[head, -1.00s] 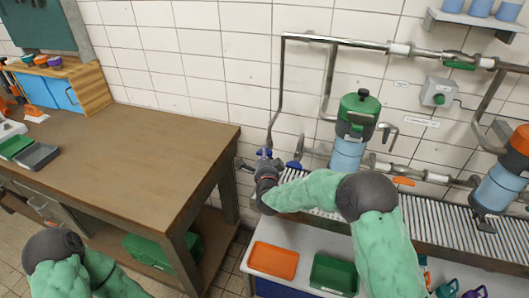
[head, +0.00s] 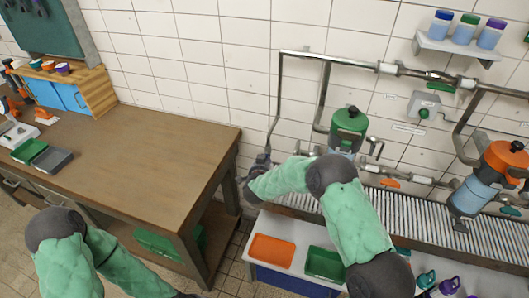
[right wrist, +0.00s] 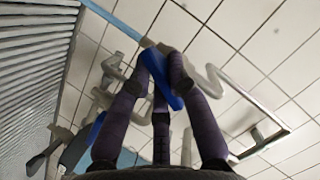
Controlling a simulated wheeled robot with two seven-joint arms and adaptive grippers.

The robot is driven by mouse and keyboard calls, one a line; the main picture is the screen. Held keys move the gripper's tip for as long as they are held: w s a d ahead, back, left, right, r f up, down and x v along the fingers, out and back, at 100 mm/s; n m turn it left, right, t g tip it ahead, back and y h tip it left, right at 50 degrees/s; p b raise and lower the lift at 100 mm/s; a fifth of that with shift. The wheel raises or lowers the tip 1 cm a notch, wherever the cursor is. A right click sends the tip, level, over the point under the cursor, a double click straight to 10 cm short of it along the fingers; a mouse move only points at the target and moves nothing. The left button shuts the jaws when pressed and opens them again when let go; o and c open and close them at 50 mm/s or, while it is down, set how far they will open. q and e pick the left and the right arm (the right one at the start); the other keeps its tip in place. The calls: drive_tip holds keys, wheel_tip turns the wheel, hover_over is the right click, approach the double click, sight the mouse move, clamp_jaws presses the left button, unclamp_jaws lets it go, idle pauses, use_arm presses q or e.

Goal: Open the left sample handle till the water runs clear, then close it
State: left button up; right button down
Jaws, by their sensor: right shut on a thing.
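My right gripper (right wrist: 162,65) is shut on a blue handle (right wrist: 173,98) in the right wrist view, its purple fingers around it. A second blue handle (right wrist: 97,128) shows beside the fingers, apart from them. A pale blue strip (right wrist: 118,24) runs from near the fingertips to the upper edge; I cannot tell whether it is water, or how clear. In the head view my right arm reaches to the left end of the pipework; its forearm hides the handles and spouts there. My left arm is low at the left, its gripper cut off by the bottom edge.
A slatted drain grating (head: 405,213) runs along the wall beneath the pipes. A green-topped vessel (head: 348,122) and an orange-topped vessel (head: 480,185) stand over it. An orange tray (head: 272,249) and a green tray (head: 325,264) lie in front. A wooden bench (head: 140,150) fills the left.

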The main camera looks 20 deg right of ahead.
drive_tip(key=n+g+h+p, duration=0.1)
drive_tip(key=p, duration=0.2)
drive_tip(key=shift+r+n, duration=0.2)
drive_tip(key=shift+n, duration=0.2)
drive_tip(key=shift+f+n+g+h+p, duration=0.1)
drive_tip(key=shift+n+g+h+p, duration=0.35)
drive_tip(key=shift+n+p, duration=0.75)
drive_tip(key=c, duration=1.2)
unclamp_jaws()
drive_tip(key=v, duration=1.2)
drive_tip(key=shift+f, duration=0.2)
drive_tip(key=shift+f, duration=0.1)
